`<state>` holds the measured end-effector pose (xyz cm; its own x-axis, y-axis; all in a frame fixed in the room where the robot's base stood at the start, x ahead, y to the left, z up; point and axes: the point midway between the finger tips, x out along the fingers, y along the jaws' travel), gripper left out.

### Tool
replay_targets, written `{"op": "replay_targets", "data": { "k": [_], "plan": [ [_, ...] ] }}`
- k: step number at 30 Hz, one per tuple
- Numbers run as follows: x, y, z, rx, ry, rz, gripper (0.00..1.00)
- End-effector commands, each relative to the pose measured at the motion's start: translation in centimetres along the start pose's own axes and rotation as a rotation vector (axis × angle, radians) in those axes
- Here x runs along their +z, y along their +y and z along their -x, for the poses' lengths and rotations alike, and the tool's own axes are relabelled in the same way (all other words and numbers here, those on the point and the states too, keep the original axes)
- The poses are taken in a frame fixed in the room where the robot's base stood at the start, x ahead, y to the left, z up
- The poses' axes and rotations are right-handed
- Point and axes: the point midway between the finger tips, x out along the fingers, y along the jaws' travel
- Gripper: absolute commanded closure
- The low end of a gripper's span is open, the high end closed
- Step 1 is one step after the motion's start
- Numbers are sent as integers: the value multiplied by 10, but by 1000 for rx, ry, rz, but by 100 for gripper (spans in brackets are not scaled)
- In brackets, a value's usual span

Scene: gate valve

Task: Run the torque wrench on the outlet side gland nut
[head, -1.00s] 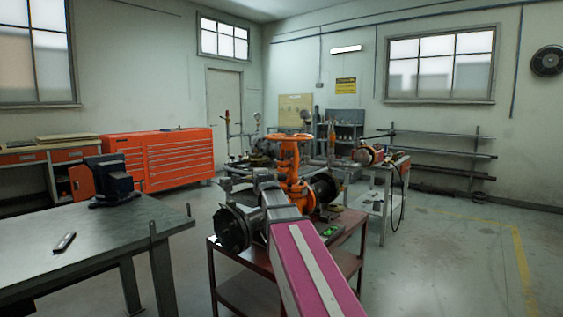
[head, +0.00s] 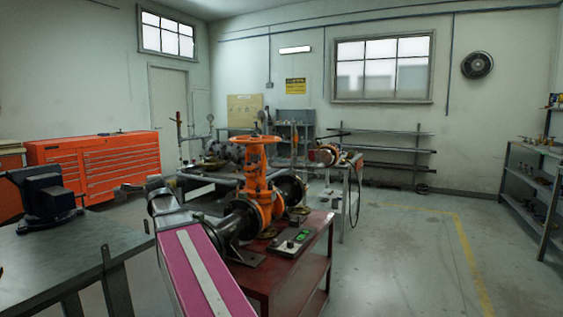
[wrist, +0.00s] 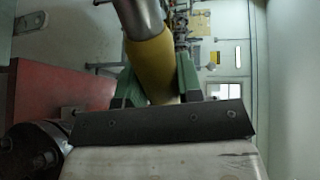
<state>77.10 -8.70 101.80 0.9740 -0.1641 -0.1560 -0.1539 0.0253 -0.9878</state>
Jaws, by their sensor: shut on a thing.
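In the wrist view, my gripper (wrist: 158,80) has its green fingers closed on a thick yellow grip (wrist: 152,62) with a bare metal shaft (wrist: 138,18) beyond it. It looks like the torque wrench; its head is out of frame. In the head view the orange gate valve (head: 258,185), with its handwheel on top, stands upright on the red cart (head: 312,262). Dark flanges sit on both sides of it. My pink arm reaches up at the left of the valve. The gland nuts are too small to tell apart.
A grey bench with a vise (head: 45,195) stands at left, close to my arm. Pipework stands on a bench behind the valve. The floor at right is clear.

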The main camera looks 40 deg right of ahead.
Motion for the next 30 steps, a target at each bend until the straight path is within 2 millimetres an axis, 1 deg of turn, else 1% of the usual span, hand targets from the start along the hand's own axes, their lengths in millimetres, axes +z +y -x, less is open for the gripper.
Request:
{"op": "replay_targets", "data": {
  "k": [1,2,3,8,9,11,12,14,15,17,18,23,27,29,30],
  "plan": [
    [-24,-1,2,-4,45,-5,100],
    [-36,-1,2,-4,71,-9,100],
    [-54,-2,4,-5,109,-15,100],
    [-123,-3,13,-4,268,-40,100],
    [-140,-4,16,-4,309,-45,100],
    [-166,-6,22,-4,373,-55,100],
    [-183,-6,27,-4,417,-64,100],
    [-208,-8,34,-4,482,-74,100],
    [-224,-10,40,-4,527,-81,100],
    [-249,-13,50,-5,595,-91,100],
    [-265,-14,57,-5,641,-98,100],
    [-327,-22,88,-5,827,-128,100],
    [-378,-31,121,-6,993,-154,100],
    [-398,-35,136,-6,1063,-165,100],
    [-411,-38,147,-6,1108,-172,100]
  ]
}}
